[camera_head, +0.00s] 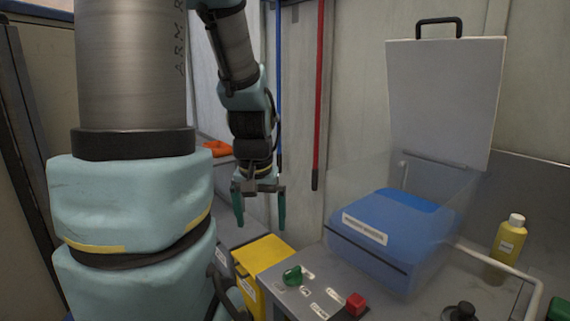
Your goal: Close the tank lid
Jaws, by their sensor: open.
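The tank lid (446,100) is a light grey panel with a black handle (439,26) on its top edge. It stands upright, raised at the back of the tank. The tank (445,225) is a clear box with a blue block (385,232) inside that carries a white label. My gripper (259,208) hangs left of the tank with its green-tipped fingers pointing down. It is open and empty, apart from the lid and above the area of a yellow box.
The yellow box (263,254) stands left of the bench. A green knob (292,275), a red button (355,303) and a black knob (463,311) sit on the bench front. A yellow bottle (509,241) is right of the tank. Blue and red (318,100) poles hang behind my gripper.

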